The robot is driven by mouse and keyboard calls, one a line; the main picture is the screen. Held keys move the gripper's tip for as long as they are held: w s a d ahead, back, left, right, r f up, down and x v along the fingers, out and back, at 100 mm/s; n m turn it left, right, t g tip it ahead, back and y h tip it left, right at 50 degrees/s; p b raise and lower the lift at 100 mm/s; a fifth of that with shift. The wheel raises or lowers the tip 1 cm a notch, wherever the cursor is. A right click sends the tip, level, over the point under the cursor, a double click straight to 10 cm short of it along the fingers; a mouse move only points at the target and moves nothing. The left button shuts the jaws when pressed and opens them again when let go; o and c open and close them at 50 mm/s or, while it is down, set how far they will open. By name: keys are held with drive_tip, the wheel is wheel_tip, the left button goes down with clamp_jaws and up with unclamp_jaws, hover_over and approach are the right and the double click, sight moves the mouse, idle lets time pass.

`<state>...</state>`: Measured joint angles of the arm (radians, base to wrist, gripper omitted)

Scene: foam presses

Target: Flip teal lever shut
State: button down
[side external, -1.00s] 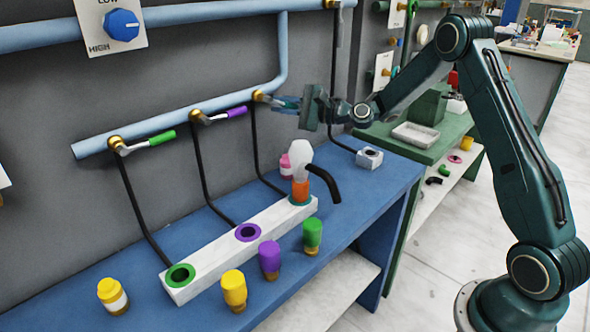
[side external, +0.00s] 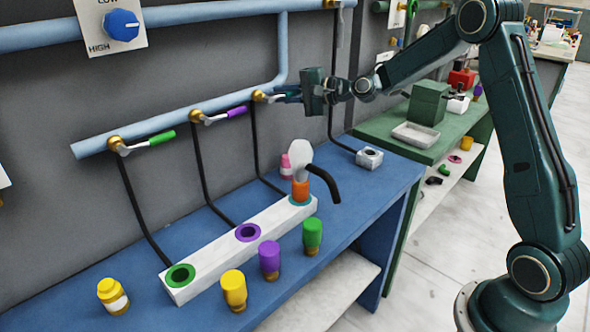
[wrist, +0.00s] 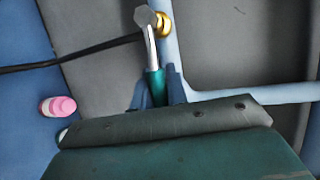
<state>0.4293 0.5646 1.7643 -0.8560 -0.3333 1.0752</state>
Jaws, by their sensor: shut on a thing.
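The teal lever (wrist: 155,84) is a short silver shaft with a teal grip, fixed to a brass valve (wrist: 163,22) on the light-blue pipe. In the wrist view my gripper (wrist: 156,94) has its two blue fingers on either side of the teal grip and is shut on it. The grip's far end is hidden by my gripper. In the side view my gripper (side external: 285,95) is at the rightmost valve of the lower pipe, covering most of the teal grip. The lever lies roughly along the pipe there.
A green lever (side external: 162,138) and a purple lever (side external: 237,111) sit on the same pipe (side external: 90,149) to the left. Black hoses hang below. The blue bench (side external: 215,240) holds a white block (side external: 212,264) and several coloured bottles. A green bench (side external: 440,140) stands at right.

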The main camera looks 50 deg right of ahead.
drive_tip(key=c, duration=1.4)
unclamp_jaws()
drive_tip(key=shift+s, duration=0.1)
drive_tip(key=v, duration=1.3)
drive_tip(key=shift+s+d+r, duration=0.1)
drive_tip(key=shift+s+d, duration=0.05)
drive_tip(key=shift+s, duration=0.15)
drive_tip(key=s+a+n+g+h, duration=0.2)
drive_tip(key=s+a+n+g, duration=0.4)
drive_tip(key=s+a+n, duration=0.5)
drive_tip(key=s+n+g+h, duration=0.1)
drive_tip(key=s, duration=0.5)
drive_tip(key=s+a+f+n+g+h, duration=0.1)
drive_tip(key=s, duration=0.6)
drive_tip(key=s+f+n+g+h, duration=0.1)
drive_tip(key=s+h, duration=0.1)
drive_tip(key=s, duration=0.5)
drive_tip(key=shift+a, duration=0.2)
